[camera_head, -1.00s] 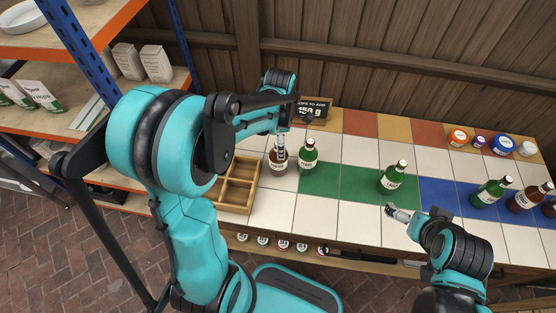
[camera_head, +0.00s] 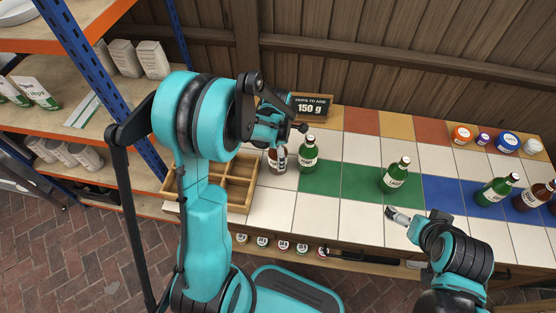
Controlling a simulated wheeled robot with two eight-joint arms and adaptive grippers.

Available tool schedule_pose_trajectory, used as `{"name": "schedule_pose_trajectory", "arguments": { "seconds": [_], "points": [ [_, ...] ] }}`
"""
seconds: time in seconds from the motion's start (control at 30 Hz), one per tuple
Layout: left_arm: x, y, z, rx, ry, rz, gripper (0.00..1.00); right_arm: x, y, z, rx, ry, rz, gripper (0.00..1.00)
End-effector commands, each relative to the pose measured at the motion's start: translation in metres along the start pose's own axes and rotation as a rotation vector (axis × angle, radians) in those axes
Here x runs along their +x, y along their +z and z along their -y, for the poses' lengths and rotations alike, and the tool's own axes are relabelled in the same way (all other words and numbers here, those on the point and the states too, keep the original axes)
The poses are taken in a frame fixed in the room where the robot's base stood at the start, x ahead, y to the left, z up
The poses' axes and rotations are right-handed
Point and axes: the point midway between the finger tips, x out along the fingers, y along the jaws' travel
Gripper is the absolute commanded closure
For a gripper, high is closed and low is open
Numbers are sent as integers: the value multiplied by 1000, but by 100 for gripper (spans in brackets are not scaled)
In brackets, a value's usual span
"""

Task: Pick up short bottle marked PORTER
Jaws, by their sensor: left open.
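A short brown bottle (camera_head: 277,160) with a pale label stands on the tiled counter beside the wooden crate; its label is too small to read, so I cannot tell if it says PORTER. My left gripper (camera_head: 282,146) is open at the top of this bottle, pointing down. The arm and gripper hide the bottle's neck. I cannot tell whether the fingers touch it. A green bottle (camera_head: 308,156) stands close on its right. My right gripper (camera_head: 397,214) is low over the counter's front, apart from the bottles; its finger gap is unclear.
The divided wooden crate (camera_head: 240,188) is left of the brown bottle. Another green bottle (camera_head: 396,176) stands on green tiles; more bottles, including a green one (camera_head: 494,191), are at right. A chalkboard sign (camera_head: 312,106) and lidded tubs (camera_head: 461,135) line the back.

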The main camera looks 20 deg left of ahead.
Motion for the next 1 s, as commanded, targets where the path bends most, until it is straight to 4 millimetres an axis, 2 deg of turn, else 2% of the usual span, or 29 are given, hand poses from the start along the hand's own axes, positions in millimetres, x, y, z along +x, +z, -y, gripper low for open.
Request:
{"name": "schedule_pose_trajectory", "arguments": {
  "seconds": [0.07, 0.1, 0.3, 0.37, 0.4, 0.67, 0.77, 1.0],
  "points": [
    [-1, 0, 0, 0, 0, 0, 18, -1, -1, 0, 0, 0, 0, 0],
    [-1, 0, 0, 1, 0, 0, 23, -1, -1, 0, 0, 0, 0, 0],
    [-1, 0, 0, 1, 0, 0, 76, -1, -1, 0, 0, 0, 0, 0],
    [-1, 0, 0, 1, 0, 0, 92, -1, -1, 0, 0, 0, 0, 0],
    [-2, 0, 0, 1, 0, 0, 95, -1, -1, 0, 0, 0, 0, 0],
    [-6, 0, 0, 1, 0, 0, 95, -3, -2, 0, 0, 0, 0, 0],
    [-20, 0, 0, 1, 0, 0, 95, -8, -6, 0, 0, 0, 0, 0],
    [-69, 0, 0, 1, 0, 0, 95, -23, -16, 0, 0, 0, 0, 0]
  ]
}}
